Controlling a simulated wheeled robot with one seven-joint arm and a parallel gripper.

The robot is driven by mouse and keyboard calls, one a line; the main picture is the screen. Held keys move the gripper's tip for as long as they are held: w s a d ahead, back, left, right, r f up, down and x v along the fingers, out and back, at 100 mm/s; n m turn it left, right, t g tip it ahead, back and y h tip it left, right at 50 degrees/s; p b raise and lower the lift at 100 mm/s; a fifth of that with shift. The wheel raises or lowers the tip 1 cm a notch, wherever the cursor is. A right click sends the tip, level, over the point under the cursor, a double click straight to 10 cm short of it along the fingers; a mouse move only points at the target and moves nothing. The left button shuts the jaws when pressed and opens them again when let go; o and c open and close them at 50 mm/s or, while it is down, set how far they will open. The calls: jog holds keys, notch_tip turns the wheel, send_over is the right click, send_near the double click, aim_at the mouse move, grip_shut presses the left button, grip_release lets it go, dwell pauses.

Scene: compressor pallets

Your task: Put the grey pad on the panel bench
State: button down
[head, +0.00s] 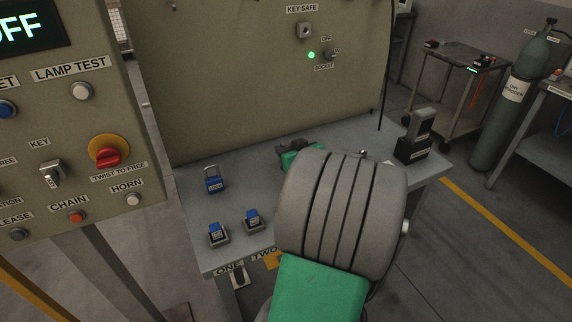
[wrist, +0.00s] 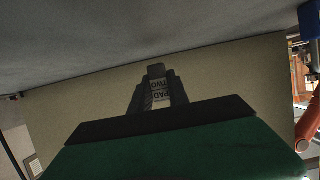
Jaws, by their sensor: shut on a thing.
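The panel bench (head: 245,182) is a grey top in front of a beige upright panel in the head view. In the wrist view my gripper (wrist: 158,92) is shut on a small grey pad (wrist: 158,88); its white label reads PAD TWO, upside down. In the head view my gripper (head: 290,150) shows only partly, above or over the back of the bench behind my arm, and the pad cannot be made out there. Whether the pad touches the bench is not clear.
A blue padlock (head: 213,180) and two small blue-topped items, one (head: 218,234) left of the other (head: 253,220), stand on the bench's left part. A dark block in a black holder (head: 412,150) stands at its right end. A trolley (head: 460,85) and gas cylinder (head: 515,100) stand beyond.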

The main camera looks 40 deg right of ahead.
jog(key=shift+f+b, duration=0.8)
jog(key=shift+f, duration=1.05)
jog(key=c, duration=1.3)
grip_release()
jog(key=shift+r, duration=0.1)
jog(key=shift+o, duration=0.2)
jog(key=shift+r, duration=0.15)
jog(key=shift+s+r, duration=0.15)
jog(key=shift+s, duration=0.1)
jog(key=v, duration=1.1)
jog(key=shift+s+a+r+p, duration=0.1)
jog(key=shift+s+a+p, duration=0.1)
jog(key=shift+p, duration=0.1)
